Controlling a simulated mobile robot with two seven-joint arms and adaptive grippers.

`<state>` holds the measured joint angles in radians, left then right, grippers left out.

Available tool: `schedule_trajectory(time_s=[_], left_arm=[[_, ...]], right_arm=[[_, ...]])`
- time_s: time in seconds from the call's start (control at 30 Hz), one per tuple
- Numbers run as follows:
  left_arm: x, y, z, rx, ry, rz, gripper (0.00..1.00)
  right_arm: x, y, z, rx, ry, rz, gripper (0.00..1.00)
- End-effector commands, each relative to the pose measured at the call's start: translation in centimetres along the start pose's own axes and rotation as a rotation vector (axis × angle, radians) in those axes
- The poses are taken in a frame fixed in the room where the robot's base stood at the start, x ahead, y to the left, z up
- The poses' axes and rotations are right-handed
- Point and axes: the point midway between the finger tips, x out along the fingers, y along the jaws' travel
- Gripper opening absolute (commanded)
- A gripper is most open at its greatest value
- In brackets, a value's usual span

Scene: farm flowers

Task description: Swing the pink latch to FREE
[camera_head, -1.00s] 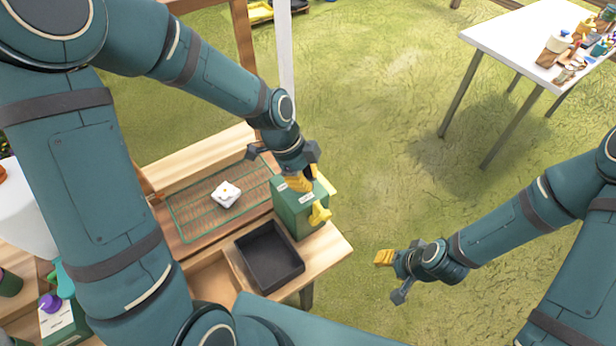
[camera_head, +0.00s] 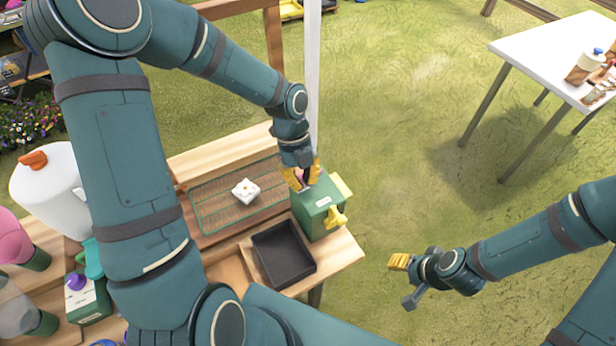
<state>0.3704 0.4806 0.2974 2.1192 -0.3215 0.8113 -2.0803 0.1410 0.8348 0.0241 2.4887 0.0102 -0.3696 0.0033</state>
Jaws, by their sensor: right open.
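A green box (camera_head: 309,221) stands at the right end of the wooden bench, with a small white label on top and a yellow knob (camera_head: 335,217) on its side. My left gripper (camera_head: 303,176) points down at the back of the box's top, its yellow fingers a little apart. A small pinkish patch shows between them; it may be the pink latch, mostly hidden by the fingers. I cannot tell whether they grip it, and the FREE mark is not readable. My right gripper (camera_head: 401,278) is open and empty over the grass, right of the bench.
A black tray (camera_head: 283,252) sits left of the box. A white block (camera_head: 245,191) lies on a green-edged wire mesh behind it. A white post (camera_head: 312,75) rises beyond the bench. A white table (camera_head: 535,50) stands at the far right. Open grass lies between.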

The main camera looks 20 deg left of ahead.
Motion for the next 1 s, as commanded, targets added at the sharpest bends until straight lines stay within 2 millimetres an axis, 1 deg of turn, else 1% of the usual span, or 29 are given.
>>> schedule_trajectory(time_s=[0.03,0.2,0.47,0.83,1.0], left_arm=[[-0.2,0.1,0.1,0.02,0.001,0.007,0.0],[-0.2,0.3,0.5,0.076,0.001,0.028,0.0],[-0.1,0.2,0.5,0.072,0.0,0.027,0.0],[-0.1,-1.2,0.3,0.073,-0.001,0.026,0.0],[-0.1,-1.4,0.3,0.071,0.0,0.026,0.0]], right_arm=[[-0.3,-0.1,0.0,0.0,0.0,0.0,0.47],[-0.7,-0.2,-0.1,0.0,0.0,-0.001,0.47],[-0.6,-0.2,0.0,0.001,-0.001,-0.001,0.47],[-0.6,-0.2,-0.1,0.001,0.0,-0.001,0.47],[-0.6,-0.2,-0.1,0.001,0.0,-0.001,0.47]])
